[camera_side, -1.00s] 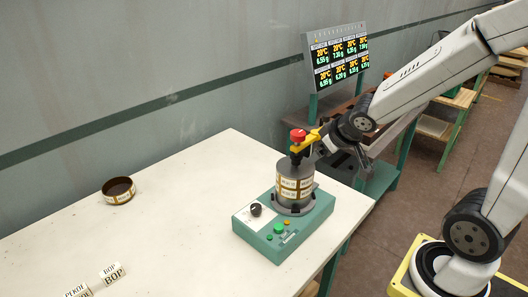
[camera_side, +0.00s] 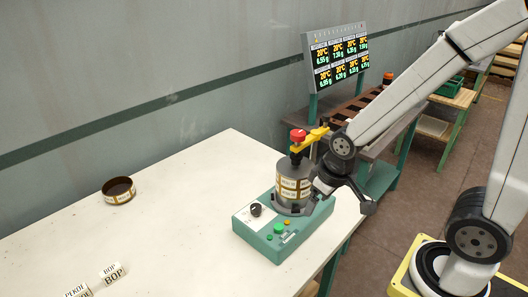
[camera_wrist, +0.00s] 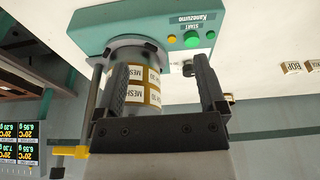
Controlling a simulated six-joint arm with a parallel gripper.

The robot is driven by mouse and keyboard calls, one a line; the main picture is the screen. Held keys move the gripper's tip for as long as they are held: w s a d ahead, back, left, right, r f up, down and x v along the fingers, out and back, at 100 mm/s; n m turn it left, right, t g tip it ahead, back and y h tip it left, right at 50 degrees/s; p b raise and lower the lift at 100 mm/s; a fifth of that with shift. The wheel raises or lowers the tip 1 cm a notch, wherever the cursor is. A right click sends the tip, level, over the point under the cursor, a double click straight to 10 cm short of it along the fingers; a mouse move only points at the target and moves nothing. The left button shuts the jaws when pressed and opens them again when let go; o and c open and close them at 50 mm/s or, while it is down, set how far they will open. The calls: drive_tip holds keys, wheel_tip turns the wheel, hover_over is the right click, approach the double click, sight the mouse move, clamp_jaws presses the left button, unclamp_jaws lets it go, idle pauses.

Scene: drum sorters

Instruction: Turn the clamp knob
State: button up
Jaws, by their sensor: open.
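The red clamp knob (camera_side: 298,135) sits at the left end of a yellow clamp arm (camera_side: 312,138), above the stacked drum (camera_side: 293,184). My gripper (camera_wrist: 160,62) is open and empty, low beside the drum and below the knob's height. In the wrist view the drum appears beyond and partly between the fingers; I cannot tell whether they touch.
The base carries a black dial (camera_side: 256,209), a green button (camera_side: 279,228) and a yellow button (camera_side: 288,222). A round dish (camera_side: 118,191) and small label blocks (camera_side: 112,274) lie on the white table (camera_side: 180,220). A display (camera_side: 337,58) stands behind.

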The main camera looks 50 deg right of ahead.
drive_tip(key=s+d+f+n+g+h, duration=0.2)
drive_tip(key=s+d+n+g+h, duration=0.1)
drive_tip(key=d+n, duration=0.4)
drive_tip(key=shift+s+n+h, duration=0.4)
drive_tip(key=shift+s+n, duration=0.45)
drive_tip(key=shift+n, duration=0.25)
drive_tip(key=shift+d, duration=0.1)
drive_tip(key=n+t+h, duration=1.1)
drive_tip(key=n, duration=0.5)
approach(297, 137)
drive_tip(key=x, duration=0.4)
drive_tip(key=shift+d+r, duration=0.1)
drive_tip(key=shift+r, duration=0.05)
